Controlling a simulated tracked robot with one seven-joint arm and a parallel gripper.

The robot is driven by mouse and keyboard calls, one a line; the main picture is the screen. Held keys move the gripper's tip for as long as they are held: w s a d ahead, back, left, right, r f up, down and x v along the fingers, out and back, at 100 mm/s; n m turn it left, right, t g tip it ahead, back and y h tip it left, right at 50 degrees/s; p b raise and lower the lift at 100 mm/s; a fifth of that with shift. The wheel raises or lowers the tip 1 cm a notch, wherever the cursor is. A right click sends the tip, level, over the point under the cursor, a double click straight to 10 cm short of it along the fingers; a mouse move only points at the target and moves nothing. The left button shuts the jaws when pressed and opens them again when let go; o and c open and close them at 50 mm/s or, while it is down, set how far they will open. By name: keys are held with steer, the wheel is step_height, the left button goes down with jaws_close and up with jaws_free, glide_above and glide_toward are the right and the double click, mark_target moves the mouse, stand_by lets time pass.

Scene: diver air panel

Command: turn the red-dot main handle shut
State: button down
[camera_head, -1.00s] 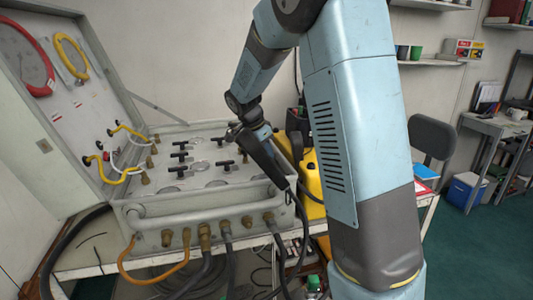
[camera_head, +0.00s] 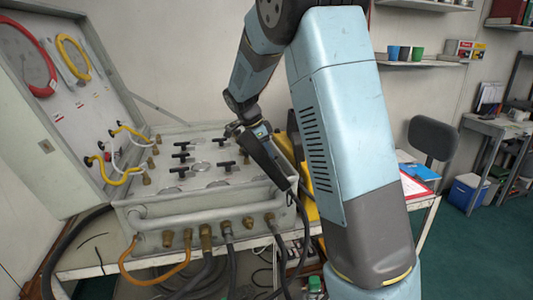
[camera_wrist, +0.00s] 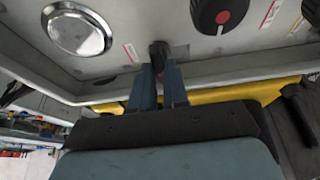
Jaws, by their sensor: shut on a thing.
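The air panel (camera_head: 140,146) lies in an open grey case with several black T-handles on it. My gripper (camera_wrist: 158,80) is at the panel's right edge, its two blue-grey fingers shut on a small black handle (camera_wrist: 158,54). Whether this handle bears a red dot I cannot tell clearly. A larger black knob with a red dot (camera_wrist: 222,17) shows to its upper right in the wrist view, apart from the fingers. In the head view, my gripper (camera_head: 233,130) covers the held handle.
A round silver gauge (camera_wrist: 77,30) is left of the fingers in the wrist view. Hoses (camera_head: 205,265) hang from the case front. The open lid (camera_head: 40,150) stands left. A yellow object (camera_head: 308,205) is close on the right.

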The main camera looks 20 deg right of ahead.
steer(key=shift+w+a, duration=0.1)
steer(key=c, duration=1.1)
jaws_free()
steer(key=v, duration=1.3)
steer(key=shift+a+r, duration=0.15)
steer(key=shift+r, duration=0.1)
